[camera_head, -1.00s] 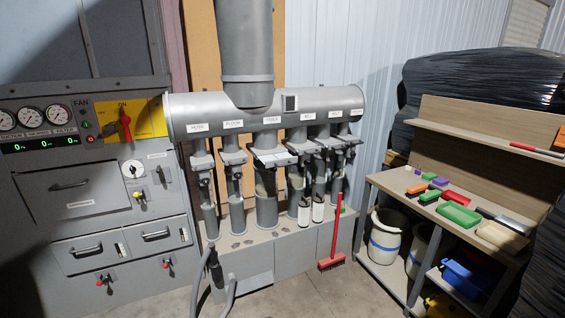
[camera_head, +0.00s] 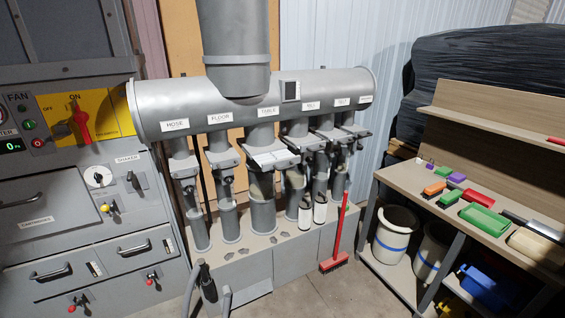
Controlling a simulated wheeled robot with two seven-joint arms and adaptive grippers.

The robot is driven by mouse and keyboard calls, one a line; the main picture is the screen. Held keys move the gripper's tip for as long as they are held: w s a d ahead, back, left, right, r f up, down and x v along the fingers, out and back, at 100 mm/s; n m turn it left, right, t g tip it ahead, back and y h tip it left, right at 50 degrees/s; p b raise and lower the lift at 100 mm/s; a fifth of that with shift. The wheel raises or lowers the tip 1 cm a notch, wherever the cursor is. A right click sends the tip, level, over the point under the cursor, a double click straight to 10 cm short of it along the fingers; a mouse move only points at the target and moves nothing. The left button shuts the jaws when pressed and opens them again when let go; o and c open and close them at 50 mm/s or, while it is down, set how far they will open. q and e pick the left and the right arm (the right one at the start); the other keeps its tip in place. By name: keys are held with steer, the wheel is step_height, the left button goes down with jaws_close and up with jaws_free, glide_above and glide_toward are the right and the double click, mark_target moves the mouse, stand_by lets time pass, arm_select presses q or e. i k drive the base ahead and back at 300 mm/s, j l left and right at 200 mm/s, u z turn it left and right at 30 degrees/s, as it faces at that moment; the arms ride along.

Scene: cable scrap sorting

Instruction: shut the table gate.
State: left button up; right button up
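The table gate (camera_head: 271,157) is a pale flat plate across the duct branch under the TABLE label (camera_head: 268,112), third from the left on the grey manifold (camera_head: 230,98). The plate sticks out forward of its pipe (camera_head: 263,215). A small dark handle or knob seems to hang at its right; the detail is too small to be sure. Neither of my grippers is in view.
Similar gates sit on the branches beside it, including the floor gate (camera_head: 222,159). The fan cabinet (camera_head: 110,205) stands at left. A hose (camera_head: 205,282) and a red broom (camera_head: 338,238) stand in front. A workbench (camera_head: 400,178) is at right.

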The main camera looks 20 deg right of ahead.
mark_target(282, 160)
steer(key=i, duration=1.05)
steer(key=z, duration=0.25)
